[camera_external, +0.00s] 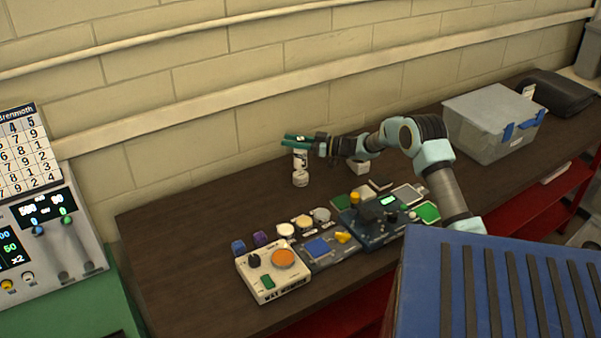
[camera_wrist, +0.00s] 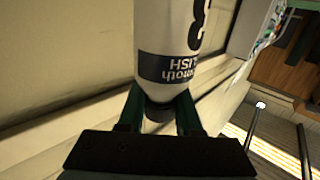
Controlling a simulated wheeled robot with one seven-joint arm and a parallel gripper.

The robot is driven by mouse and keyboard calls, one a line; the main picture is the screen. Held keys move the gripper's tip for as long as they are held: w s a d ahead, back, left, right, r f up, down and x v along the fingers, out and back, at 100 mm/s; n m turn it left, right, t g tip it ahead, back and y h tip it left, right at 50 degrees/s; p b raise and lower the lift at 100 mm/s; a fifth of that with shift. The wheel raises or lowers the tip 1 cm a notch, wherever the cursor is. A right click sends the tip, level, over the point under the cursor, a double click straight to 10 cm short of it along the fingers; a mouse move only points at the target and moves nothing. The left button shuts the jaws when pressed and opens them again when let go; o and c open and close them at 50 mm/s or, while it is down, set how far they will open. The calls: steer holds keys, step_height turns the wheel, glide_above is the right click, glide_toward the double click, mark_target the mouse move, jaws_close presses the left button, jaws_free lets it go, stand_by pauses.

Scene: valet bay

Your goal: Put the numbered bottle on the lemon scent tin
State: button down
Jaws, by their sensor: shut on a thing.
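The numbered bottle (camera_external: 300,168) is white with a dark label band, and hangs or stands upright at the back of the bench. My gripper (camera_external: 297,140) is shut on its top end. In the wrist view the bottle (camera_wrist: 172,35) shows a large dark digit, partly cut off, and the green fingers of my gripper (camera_wrist: 160,112) close on its dark neck. I cannot tell whether its base touches the bench. Small round tins stand in a row in front: a pale one (camera_external: 285,230), a tan-topped one (camera_external: 304,221) and a grey one (camera_external: 322,215). Their labels are too small to read.
A cream box with an orange disc (camera_external: 284,258), dark devices (camera_external: 372,222) and small blue and purple blocks (camera_external: 261,239) crowd the bench front. A grey lidded bin (camera_external: 490,122) stands at the right. The bench's left part (camera_external: 170,230) is clear.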

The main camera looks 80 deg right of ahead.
steer(key=shift+f+p, duration=0.4)
steer(key=shift+f, duration=1.2)
steer(key=shift+f, duration=0.2)
steer(key=c, duration=0.6)
jaws_free()
steer(key=s+b, duration=0.4)
steer(key=s, duration=0.8)
steer(key=shift+r+b, duration=0.2)
steer(key=shift+b, duration=0.15)
